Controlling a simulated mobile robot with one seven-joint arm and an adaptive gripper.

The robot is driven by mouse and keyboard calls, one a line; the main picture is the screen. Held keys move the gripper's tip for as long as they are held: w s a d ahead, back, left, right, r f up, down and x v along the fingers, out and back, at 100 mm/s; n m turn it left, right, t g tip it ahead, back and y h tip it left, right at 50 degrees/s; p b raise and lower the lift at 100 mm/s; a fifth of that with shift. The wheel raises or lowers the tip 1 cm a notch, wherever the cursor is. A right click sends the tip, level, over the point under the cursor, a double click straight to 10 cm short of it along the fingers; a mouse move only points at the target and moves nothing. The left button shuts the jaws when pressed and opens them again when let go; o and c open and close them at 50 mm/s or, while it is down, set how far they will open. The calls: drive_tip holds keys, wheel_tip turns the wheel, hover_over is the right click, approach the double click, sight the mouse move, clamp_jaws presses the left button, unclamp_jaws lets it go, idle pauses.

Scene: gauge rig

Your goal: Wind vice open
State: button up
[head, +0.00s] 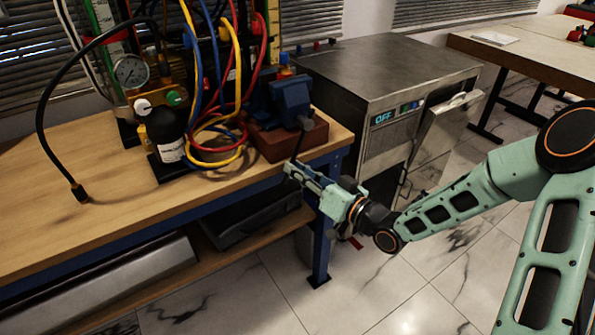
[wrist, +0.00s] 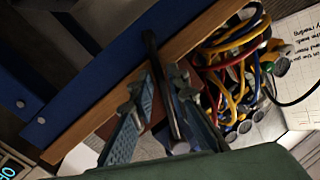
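The blue vice (head: 288,98) sits on a red-brown block (head: 290,140) at the right front corner of the wooden bench. Its dark handle bar (head: 299,138) slants down at the front, past the bench edge. My gripper (head: 293,168) is just below the vice, in front of the bench edge. In the wrist view my gripper (wrist: 160,108) is open, with one finger on each side of a dark bar (wrist: 160,75), which looks like the vice handle. Whether either finger touches the bar I cannot tell. The vice jaws are not clearly visible.
The bench top (head: 60,220) holds a gauge (head: 131,71), a dark bottle (head: 168,135) and coiled coloured hoses (head: 215,140) left of the vice. A steel cabinet (head: 390,70) with an open door (head: 440,135) stands to the right. The floor in front is clear.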

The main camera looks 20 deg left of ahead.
drive_tip(key=shift+a, duration=0.1)
clamp_jaws()
idle(0.4)
